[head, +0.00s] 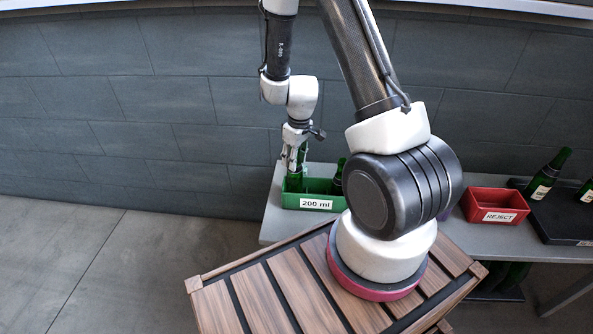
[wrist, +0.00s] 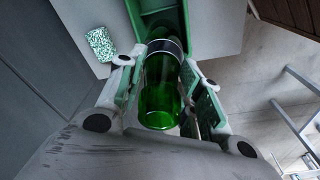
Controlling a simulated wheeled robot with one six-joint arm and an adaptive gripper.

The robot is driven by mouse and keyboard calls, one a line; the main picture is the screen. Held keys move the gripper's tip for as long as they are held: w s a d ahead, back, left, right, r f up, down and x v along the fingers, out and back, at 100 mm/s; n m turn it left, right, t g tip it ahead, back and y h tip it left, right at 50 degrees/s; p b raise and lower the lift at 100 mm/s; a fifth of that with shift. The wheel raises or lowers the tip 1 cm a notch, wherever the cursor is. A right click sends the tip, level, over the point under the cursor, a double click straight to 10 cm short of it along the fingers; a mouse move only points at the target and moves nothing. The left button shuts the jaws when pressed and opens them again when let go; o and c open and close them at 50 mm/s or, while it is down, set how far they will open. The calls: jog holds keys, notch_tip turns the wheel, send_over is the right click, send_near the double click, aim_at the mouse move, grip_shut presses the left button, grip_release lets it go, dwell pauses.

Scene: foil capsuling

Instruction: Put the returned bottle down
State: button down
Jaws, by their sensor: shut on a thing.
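My gripper (head: 296,160) is over the left end of the green bin labelled 200 ml (head: 308,203). It is shut on a green glass bottle (wrist: 161,100), whose body lies between the two finger pads in the wrist view. In the head view the held bottle (head: 296,182) shows below the fingers, its lower part hidden behind the bin's front wall. I cannot tell whether it touches the bin floor. The green bin also shows in the wrist view (wrist: 203,25), beyond the bottle. Another green bottle (head: 337,180) stands in the bin's right part.
A red bin labelled REJECT (head: 494,205) sits farther right on the grey table (head: 276,224). A dark tray (head: 566,215) at the right edge holds green bottles (head: 548,175). A green-and-white speckled block (wrist: 100,44) lies left of the bin in the wrist view.

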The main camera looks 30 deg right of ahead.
jog(key=shift+f, duration=1.95)
jog(key=c, duration=1)
grip_release()
jog(key=shift+f, duration=0.15)
jog(key=shift+o, duration=0.2)
jog(key=r, duration=0.4)
jog(key=s+r, duration=0.1)
jog(key=r, duration=0.7)
jog(key=shift+s+d+r, duration=0.1)
jog(key=shift+s+d, duration=0.05)
jog(key=shift+d, duration=0.2)
notch_tip(320, 180, up, 7)
send_over(299, 171)
jog(key=s+r+m+t, duration=0.2)
jog(key=s+r, duration=0.3)
jog(key=r, duration=0.5)
jog(key=s+r+m, duration=0.1)
jog(key=s+r, duration=0.4)
jog(key=s, duration=0.2)
jog(key=s+r+m+t, duration=0.1)
jog(key=s+r+m, duration=0.1)
jog(key=s+r, duration=0.3)
jog(key=s, duration=0.3)
jog(key=shift+s+d+r+h, duration=0.25)
jog(key=shift+d+h, duration=0.05)
jog(key=shift+d, duration=0.1)
